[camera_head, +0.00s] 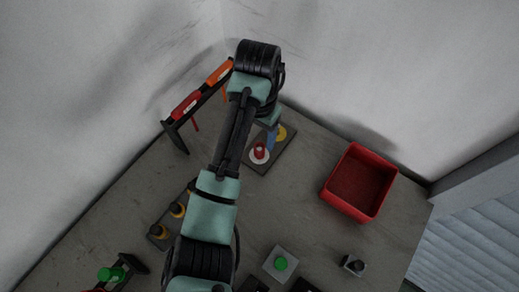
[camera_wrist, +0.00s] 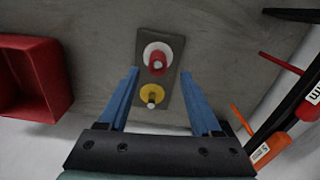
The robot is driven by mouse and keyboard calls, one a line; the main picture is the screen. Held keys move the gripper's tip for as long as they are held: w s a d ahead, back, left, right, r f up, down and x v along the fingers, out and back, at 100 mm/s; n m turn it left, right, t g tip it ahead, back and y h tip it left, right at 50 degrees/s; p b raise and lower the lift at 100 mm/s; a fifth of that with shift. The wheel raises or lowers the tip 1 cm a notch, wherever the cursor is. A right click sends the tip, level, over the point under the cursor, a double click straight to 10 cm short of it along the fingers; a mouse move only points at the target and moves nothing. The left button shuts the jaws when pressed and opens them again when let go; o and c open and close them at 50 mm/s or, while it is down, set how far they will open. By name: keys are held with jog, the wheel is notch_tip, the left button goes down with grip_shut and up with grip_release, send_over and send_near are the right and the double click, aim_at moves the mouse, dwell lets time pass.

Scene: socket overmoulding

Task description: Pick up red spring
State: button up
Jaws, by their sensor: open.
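The red spring (camera_head: 260,151) stands upright on a white disc on a dark grey plate (camera_head: 284,157). In the wrist view the red spring (camera_wrist: 157,61) has a pale centre pin, and a yellow round part (camera_wrist: 151,91) with a pin sits beside it on the same plate. My gripper (camera_wrist: 159,73) is open and empty, its two blue fingers spread on either side of the plate's column of parts. In the head view the gripper (camera_head: 271,138) is above the plate, next to the spring. The height gap between fingertips and spring is hard to judge.
A red bin (camera_head: 350,207) stands to the right. A black rack (camera_head: 177,136) with red and orange-handled screwdrivers stands at the left by the wall. Yellow-black parts (camera_head: 177,210), a green button on a grey block (camera_head: 276,269) and a black knob (camera_head: 354,265) are nearer the front.

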aim_at(260, 148)
notch_tip(260, 148, down, 5)
jog(key=shift+s+d+r, duration=0.1)
grip_shut()
dwell(0.4)
